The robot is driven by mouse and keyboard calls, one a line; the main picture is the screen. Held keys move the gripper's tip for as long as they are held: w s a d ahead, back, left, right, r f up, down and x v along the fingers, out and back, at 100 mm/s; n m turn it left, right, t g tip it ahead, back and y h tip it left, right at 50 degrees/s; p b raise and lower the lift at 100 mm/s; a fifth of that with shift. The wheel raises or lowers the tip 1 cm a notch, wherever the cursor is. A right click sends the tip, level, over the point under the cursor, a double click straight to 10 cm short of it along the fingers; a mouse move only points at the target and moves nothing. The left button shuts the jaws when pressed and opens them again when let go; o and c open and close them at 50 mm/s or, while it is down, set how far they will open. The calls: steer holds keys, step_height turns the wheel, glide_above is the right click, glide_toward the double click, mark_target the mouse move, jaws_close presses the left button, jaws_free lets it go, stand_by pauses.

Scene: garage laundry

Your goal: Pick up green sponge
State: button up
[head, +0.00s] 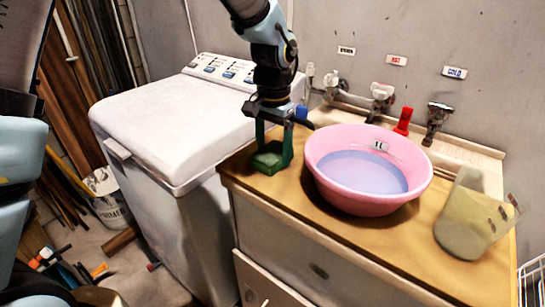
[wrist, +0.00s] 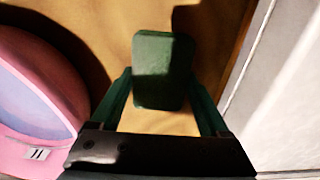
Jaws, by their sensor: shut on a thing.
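The green sponge (wrist: 160,72) lies between my gripper's two green fingers in the wrist view. In the head view the sponge (head: 268,158) is at the left end of the wooden counter, at the bottom of the fingers. My gripper (head: 271,150) points down and is shut on the sponge. I cannot tell whether the sponge still touches the counter or is slightly above it.
A pink basin of water (head: 330,180) stands on the counter (head: 290,205) just right of my gripper. A yellowish translucent jug (head: 465,225) is at the right end. Taps (head: 437,120) line the back wall. A white washing machine (head: 165,120) stands left of the counter.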

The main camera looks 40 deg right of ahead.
mark_target(274, 150)
steer(key=shift+r, duration=0.1)
step_height(274, 150, up, 10)
steer(key=shift+f+b, duration=0.1)
steer(key=shift+b, duration=0.8)
